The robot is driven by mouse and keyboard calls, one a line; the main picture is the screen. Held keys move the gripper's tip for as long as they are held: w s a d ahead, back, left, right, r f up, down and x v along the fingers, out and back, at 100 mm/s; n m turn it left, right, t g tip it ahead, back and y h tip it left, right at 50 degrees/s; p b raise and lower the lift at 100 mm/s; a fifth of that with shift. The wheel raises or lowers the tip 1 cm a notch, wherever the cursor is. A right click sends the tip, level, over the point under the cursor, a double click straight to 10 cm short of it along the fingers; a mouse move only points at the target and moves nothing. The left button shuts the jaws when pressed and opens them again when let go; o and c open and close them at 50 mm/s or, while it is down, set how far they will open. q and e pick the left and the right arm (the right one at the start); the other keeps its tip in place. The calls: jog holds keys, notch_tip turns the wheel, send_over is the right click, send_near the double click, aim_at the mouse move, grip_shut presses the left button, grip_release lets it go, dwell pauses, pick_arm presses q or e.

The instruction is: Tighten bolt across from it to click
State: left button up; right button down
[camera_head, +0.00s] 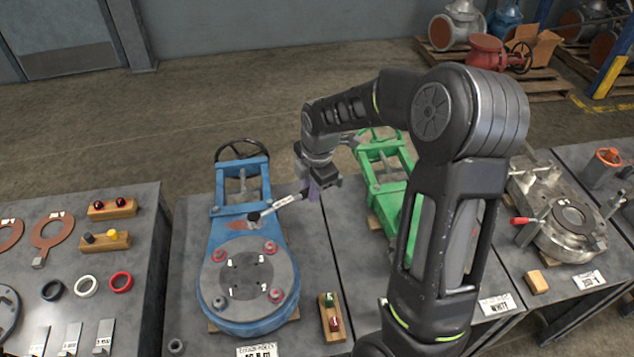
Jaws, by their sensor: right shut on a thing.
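The blue valve (217,238) lies flat on the middle table, its round grey cover plate (248,273) facing up. My right gripper (316,188) is shut on the handle of a torque wrench (287,202), to the upper right of the plate. The wrench's dark head (254,217) points left over the valve's neck, apart from the bolts in the picture. The gripper's fingers are partly hidden. My left gripper is not in view.
A green valve (386,165) stands right of the blue one, partly behind my right arm. A wooden block with green and red pieces (331,316) lies beside the plate. The left table (140,250) holds gaskets, rings and blocks. A metal fixture (570,225) stands at right.

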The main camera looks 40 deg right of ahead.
jog(key=shift+s+d+r+n, duration=0.15)
jog(key=shift+s+d+n, duration=0.1)
jog(key=shift+d+n, duration=0.5)
notch_tip(320, 180, down, 6)
jog(key=b, duration=0.4)
jog(key=shift+b, duration=0.35)
jog(key=shift+f+b, duration=0.95)
jog(key=shift+f, duration=0.25)
dwell(1.3)
jog(key=shift+s+m, duration=0.25)
jog(key=shift+s, duration=0.05)
jog(key=shift+s+m, duration=0.3)
jog(key=shift+s, duration=0.15)
jog(key=shift+s+r+m, duration=0.1)
jog(key=shift+s+m, duration=0.2)
dwell(0.3)
jog(key=shift+s+m, duration=0.3)
jog(key=shift+s, duration=0.15)
